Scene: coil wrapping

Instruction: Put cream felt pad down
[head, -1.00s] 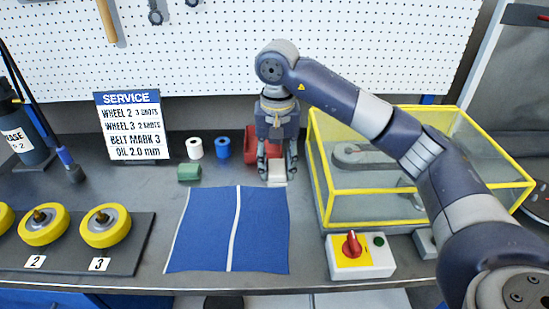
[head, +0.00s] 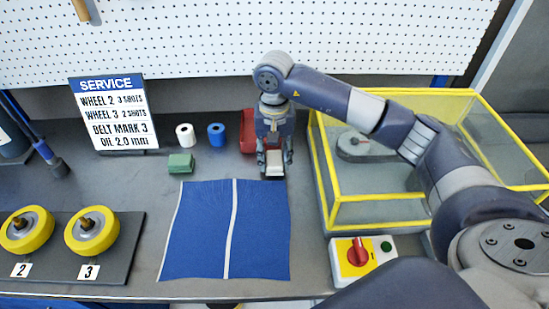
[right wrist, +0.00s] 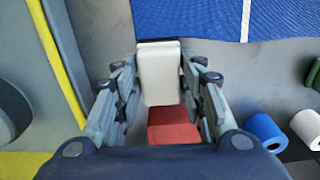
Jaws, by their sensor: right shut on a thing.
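The cream felt pad (head: 274,171) is a small pale block just behind the top right corner of the blue cloth. My right gripper (head: 274,165) points down over it and is shut on it. In the right wrist view the cream felt pad (right wrist: 159,75) sits between the two fingers of the right gripper (right wrist: 161,85). Whether the pad touches the bench or is slightly above it, I cannot tell. My left gripper is not in view.
The blue cloth (head: 195,230) with a white stripe lies in front. A green block (head: 181,163), white roll (head: 185,135) and blue roll (head: 216,134) stand left. A yellow-framed guard (head: 335,215) and switch box (head: 380,262) are right.

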